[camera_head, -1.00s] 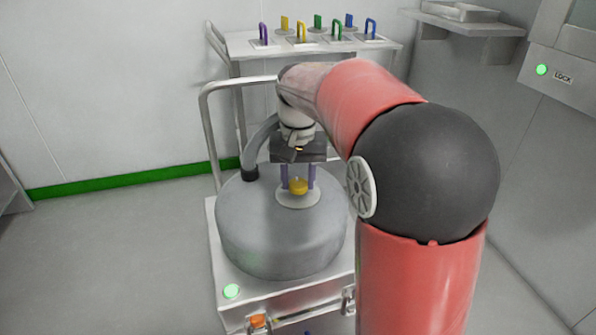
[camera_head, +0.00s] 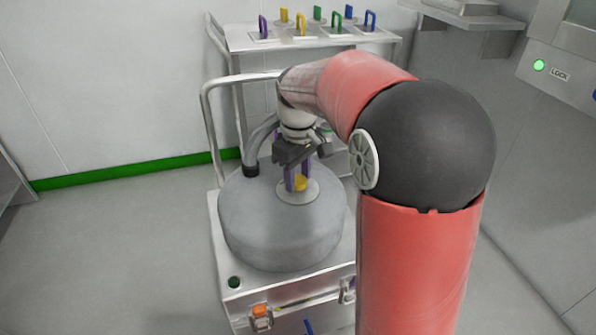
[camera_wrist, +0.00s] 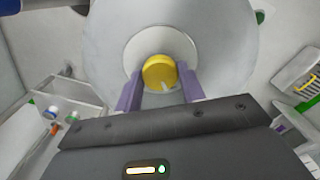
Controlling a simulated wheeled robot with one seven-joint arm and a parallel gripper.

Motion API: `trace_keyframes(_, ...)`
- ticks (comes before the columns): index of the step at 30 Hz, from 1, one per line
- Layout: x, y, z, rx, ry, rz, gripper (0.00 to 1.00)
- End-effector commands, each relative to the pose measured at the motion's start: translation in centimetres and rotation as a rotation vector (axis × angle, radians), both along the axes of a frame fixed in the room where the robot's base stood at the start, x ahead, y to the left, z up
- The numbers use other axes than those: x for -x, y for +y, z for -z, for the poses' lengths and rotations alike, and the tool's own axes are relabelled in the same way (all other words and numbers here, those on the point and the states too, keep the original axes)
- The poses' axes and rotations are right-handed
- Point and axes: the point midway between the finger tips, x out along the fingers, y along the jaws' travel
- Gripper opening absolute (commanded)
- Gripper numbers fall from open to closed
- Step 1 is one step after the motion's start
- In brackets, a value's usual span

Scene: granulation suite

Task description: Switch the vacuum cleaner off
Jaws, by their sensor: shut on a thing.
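The vacuum cleaner (camera_head: 270,235) is a grey drum on a white wheeled base. A yellow knob (camera_wrist: 158,72) with a pale mark sits on a light round plate (camera_wrist: 185,45) on top of the drum; the knob also shows in the head view (camera_head: 301,183). My gripper (camera_wrist: 160,88) is over the drum, its purple fingers on either side of the knob and shut on it. In the head view the gripper is turned at an angle and partly hides the knob. A round indicator (camera_head: 234,282) on the base's front left corner is dark green, unlit.
A trolley (camera_head: 280,42) with several coloured handles stands behind the vacuum. A bent grey hose (camera_head: 262,135) rises from the drum beside my gripper. A push handle (camera_head: 207,125) stands at the back left. A lit green LOCK light (camera_head: 539,66) is on the right.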

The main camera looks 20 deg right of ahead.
Motion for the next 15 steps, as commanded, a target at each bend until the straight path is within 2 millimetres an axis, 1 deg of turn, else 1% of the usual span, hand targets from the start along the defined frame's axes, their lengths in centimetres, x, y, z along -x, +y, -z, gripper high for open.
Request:
trace_keyframes(7, -0.1, 0.04, -0.13, -0.001, -0.004, -0.08, 0.17)
trace_keyframes(15, -0.11, 0.05, -0.1, -0.001, -0.004, -0.101, 0.17)
